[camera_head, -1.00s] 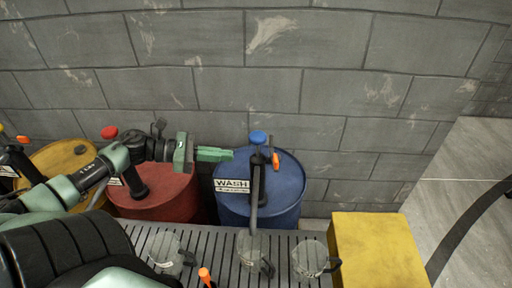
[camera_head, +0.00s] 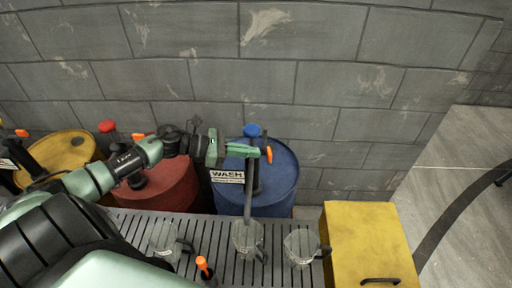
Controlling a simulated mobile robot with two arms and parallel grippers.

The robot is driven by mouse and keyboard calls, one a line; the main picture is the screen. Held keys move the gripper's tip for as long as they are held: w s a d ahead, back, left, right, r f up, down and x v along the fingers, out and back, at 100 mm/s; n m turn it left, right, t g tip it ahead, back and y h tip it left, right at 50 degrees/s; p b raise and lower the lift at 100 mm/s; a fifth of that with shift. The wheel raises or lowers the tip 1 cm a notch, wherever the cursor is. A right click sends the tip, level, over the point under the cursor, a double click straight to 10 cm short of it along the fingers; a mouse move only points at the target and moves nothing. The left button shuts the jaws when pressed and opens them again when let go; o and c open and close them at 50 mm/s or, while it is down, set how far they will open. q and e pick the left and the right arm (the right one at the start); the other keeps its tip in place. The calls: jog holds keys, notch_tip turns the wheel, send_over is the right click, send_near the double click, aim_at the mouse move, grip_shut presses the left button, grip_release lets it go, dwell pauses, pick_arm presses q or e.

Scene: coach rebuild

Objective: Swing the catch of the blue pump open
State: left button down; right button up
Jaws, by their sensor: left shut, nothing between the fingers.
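The blue pump (camera_head: 251,131) stands on the blue barrel (camera_head: 281,180), with a blue knob on top and a grey spout running down toward the slatted bench. Its orange catch (camera_head: 269,154) sits at the right side of the pump head. My left gripper (camera_head: 256,153) comes in from the left, shut and empty, with its fingertips at the pump head, just left of the catch. I cannot tell whether they touch it. The fingers hide part of the pump. My right gripper is not in view.
A WASH sign (camera_head: 227,176) hangs at the pump's left. A red barrel (camera_head: 165,190) and a yellow barrel (camera_head: 58,157) stand further left. Clear jugs (camera_head: 247,239) stand on the slatted bench (camera_head: 205,228). A yellow box (camera_head: 367,240) is at right, the wall behind.

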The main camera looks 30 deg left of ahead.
aim_at(267, 153)
pick_arm(q)
jog(key=shift+w+d+p, duration=0.3)
jog(key=shift+w+d, duration=0.3)
jog(key=shift+d, duration=0.1)
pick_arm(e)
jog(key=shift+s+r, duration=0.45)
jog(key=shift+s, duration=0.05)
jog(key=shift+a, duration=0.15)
pick_arm(q)
jog(key=shift+w+d+f+b, duration=0.1)
jog(key=shift+d+f+b, duration=0.05)
jog(key=shift+b, duration=0.3)
jog(key=shift+w+d+f+b, duration=0.1)
jog(key=shift+w+d+b, duration=0.15)
jog(key=shift+d+b, duration=0.5)
jog(key=shift+a+r+b, duration=0.15)
jog(key=shift+r+b, duration=0.05)
jog(key=shift+b, duration=0.15)
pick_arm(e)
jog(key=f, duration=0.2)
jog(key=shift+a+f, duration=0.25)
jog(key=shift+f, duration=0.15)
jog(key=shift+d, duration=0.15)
